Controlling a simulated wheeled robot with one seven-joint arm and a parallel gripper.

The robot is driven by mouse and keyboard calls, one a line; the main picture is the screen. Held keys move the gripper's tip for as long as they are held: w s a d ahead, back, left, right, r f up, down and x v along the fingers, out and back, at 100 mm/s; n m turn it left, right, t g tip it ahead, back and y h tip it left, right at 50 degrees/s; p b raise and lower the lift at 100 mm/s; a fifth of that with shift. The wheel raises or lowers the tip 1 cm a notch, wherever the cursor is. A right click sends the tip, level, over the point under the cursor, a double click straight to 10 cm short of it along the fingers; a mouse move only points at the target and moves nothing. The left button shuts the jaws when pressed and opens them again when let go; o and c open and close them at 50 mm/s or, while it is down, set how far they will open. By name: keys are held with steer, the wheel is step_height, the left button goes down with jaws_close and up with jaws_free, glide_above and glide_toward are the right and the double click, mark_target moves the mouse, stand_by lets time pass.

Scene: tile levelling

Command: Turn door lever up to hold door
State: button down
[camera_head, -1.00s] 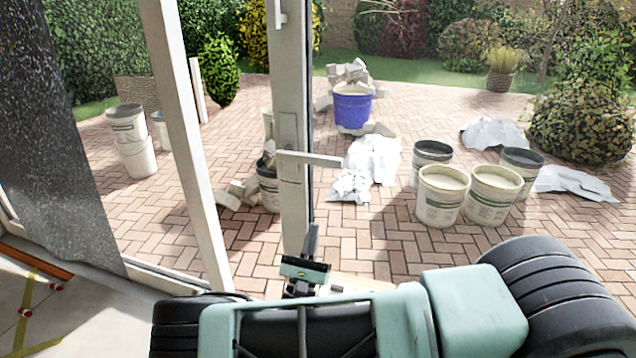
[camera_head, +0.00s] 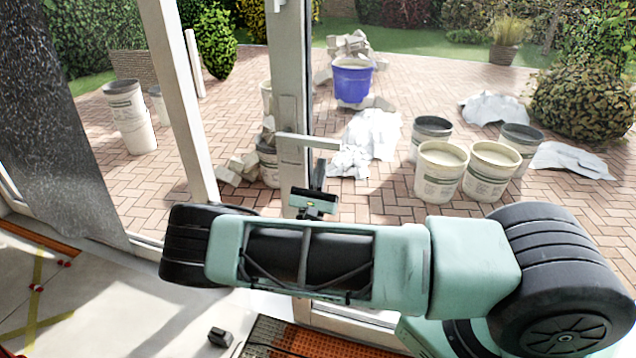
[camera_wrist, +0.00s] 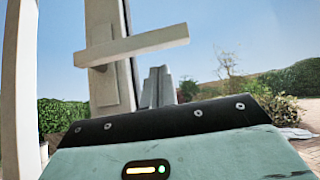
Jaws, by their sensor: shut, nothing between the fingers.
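The pale door lever (camera_head: 308,141) sticks out to the right from the door's narrow frame (camera_head: 290,75) and lies about level. In the wrist view the lever (camera_wrist: 135,47) crosses above the fingers, and its backplate (camera_wrist: 103,88) is to their left. My gripper (camera_head: 319,165) is shut and empty, pointing up just below the lever's free part. Its fingertips (camera_wrist: 158,72) show a small gap under the lever in the wrist view. The head view does not make clear how far apart they are in depth.
Beyond the glass are several buckets (camera_head: 440,168), a blue tub (camera_head: 353,80) and white sheets (camera_head: 372,135) on brick paving. A white post (camera_head: 180,95) stands left of the door. A small dark block (camera_head: 220,337) lies on the floor near an orange mat (camera_head: 283,345).

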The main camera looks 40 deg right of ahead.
step_height(320, 180, up, 2)
steer(key=shift+p, duration=0.3)
